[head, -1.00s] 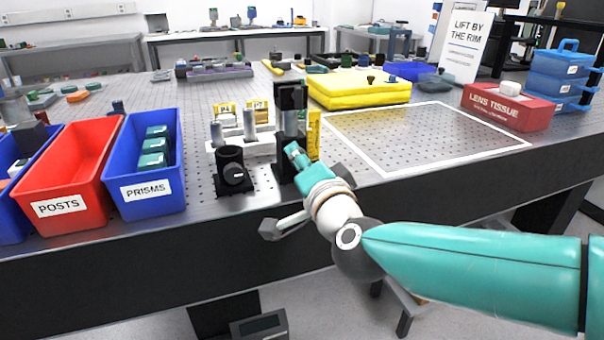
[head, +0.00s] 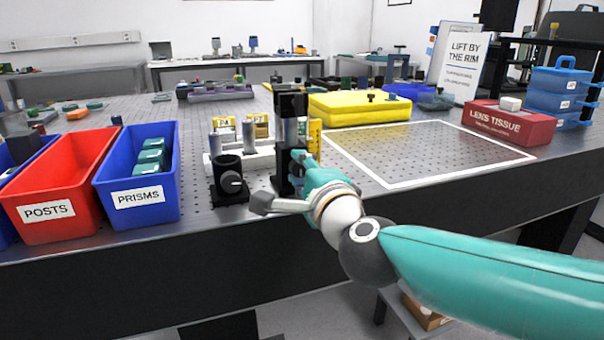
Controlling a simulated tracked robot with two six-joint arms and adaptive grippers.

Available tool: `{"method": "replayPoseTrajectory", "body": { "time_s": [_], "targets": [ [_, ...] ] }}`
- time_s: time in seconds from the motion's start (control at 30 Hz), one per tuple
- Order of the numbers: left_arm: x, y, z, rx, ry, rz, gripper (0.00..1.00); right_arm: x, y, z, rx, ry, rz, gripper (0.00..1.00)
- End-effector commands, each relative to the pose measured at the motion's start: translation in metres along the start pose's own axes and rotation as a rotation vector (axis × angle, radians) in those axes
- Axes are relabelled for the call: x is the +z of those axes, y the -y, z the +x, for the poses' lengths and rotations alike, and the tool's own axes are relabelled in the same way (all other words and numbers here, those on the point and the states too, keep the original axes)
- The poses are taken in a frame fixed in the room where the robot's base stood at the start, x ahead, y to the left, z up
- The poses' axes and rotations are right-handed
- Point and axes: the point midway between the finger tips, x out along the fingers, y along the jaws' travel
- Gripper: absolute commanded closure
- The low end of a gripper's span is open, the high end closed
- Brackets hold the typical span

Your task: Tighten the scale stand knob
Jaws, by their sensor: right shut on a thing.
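The scale stand (head: 290,105) is a dark upright post near the table's front edge, with a yellow scale strip (head: 315,138) at its right side. My right gripper (head: 299,160) reaches it from the front right. Its fingers are shut at the stand's lower part, where the knob would be. The gripper hides the knob, so I cannot see how it sits or turns. My left gripper is not in view.
The blue prisms bin (head: 137,198) and red posts bin (head: 48,210) are farther left. A yellow case (head: 358,108) lies behind right. The white-outlined area (head: 420,155) is clear.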

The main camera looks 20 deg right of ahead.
Motion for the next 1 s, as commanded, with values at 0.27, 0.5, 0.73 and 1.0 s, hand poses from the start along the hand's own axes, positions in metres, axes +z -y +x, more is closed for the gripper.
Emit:
{"method": "replayPoseTrajectory", "body": {
  "time_s": [0.27, 0.5, 0.73, 1.0],
  "targets": [
    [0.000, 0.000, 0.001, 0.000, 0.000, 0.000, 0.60, -0.003, -0.004, 0.000, 0.008, -0.007, 0.008, 1.00],
    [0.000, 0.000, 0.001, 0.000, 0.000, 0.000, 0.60, -0.002, -0.004, 0.000, 0.008, -0.006, 0.006, 0.48],
    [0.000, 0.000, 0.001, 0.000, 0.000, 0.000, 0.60, -0.001, -0.003, 0.000, 0.005, -0.003, 0.005, 0.42],
    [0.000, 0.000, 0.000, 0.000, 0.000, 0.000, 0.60, 0.000, -0.001, -0.011, 0.002, 0.000, 0.007, 0.42]
  ]
}}
